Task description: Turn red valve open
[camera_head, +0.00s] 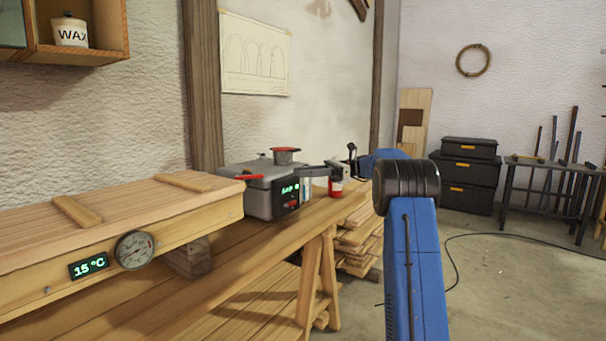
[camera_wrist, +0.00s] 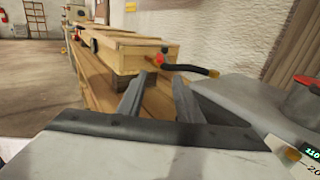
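A small red part that looks like the valve (camera_wrist: 158,59) is on the end of the long wooden box (camera_wrist: 125,52) in the wrist view. A dark bent hose or lever with a brass-coloured tip runs right from it. In the head view a red piece (camera_head: 248,177) shows between the wooden box (camera_head: 120,225) and the grey boiler (camera_head: 268,192), likely the same part. My gripper (camera_wrist: 160,82) is open and empty, its two grey fingers apart and pointing toward the box end. In the head view my gripper (camera_head: 306,172) is at the boiler's right side. Nothing touches the valve.
The boiler has a red-rimmed cap (camera_head: 285,152) on top and a green-lit display. A red can (camera_head: 335,187) stands beside it. A gauge (camera_head: 134,250) and a 15 °C display are on the box front. Open floor lies to the right.

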